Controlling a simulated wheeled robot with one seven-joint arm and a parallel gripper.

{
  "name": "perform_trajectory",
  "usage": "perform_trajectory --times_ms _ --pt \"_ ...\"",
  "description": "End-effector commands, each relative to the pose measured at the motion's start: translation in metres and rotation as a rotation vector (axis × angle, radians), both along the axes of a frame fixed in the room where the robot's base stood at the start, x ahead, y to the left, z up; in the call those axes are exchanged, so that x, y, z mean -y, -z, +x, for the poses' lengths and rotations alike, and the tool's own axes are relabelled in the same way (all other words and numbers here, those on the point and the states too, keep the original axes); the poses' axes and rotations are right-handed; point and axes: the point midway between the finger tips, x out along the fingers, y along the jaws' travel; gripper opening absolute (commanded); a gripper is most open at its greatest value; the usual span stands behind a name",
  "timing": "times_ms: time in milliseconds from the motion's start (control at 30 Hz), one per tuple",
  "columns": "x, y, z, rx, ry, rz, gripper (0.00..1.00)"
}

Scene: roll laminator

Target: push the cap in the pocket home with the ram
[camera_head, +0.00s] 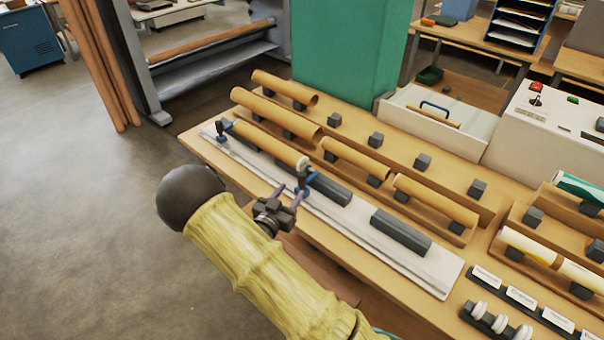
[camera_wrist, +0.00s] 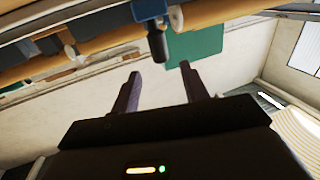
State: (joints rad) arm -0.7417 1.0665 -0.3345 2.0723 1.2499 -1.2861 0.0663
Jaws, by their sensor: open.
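My gripper (camera_head: 291,192) is at the near edge of the long white fixture (camera_head: 435,275), with its jaws apart and nothing between them. In the wrist view the two dark fingers of my gripper (camera_wrist: 159,70) point toward a blue block with a black, rounded handle (camera_wrist: 157,46), probably the ram; the handle appears beyond the fingertips, and contact cannot be told. A small blue fitting (camera_head: 308,178) shows by the fingers in the head view. A white cap (camera_head: 302,161) appears at the right end of a brown tube on the fixture. The pocket and the cap's depth are not clear.
Dark blocks (camera_head: 400,232) sit on the fixture to the right. Another blue fitting (camera_head: 221,127) stands at its left end. Brown tubes (camera_head: 436,203) lie on dark supports behind. Spare white caps (camera_head: 500,323) sit in a rack at lower right. Open floor lies left.

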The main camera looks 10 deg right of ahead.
Motion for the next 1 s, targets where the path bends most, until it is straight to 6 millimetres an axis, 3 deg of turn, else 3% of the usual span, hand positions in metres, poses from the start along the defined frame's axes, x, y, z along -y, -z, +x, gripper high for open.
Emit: perform_trajectory --times_ms 400,833,1000 --pt "0.045 -0.002 0.055 0.0 0.002 0.0 0.45" --pt "0.053 0.0 0.064 -0.001 0.002 0.0 0.45" --pt "0.052 0.0 0.064 -0.001 0.001 0.0 0.11"
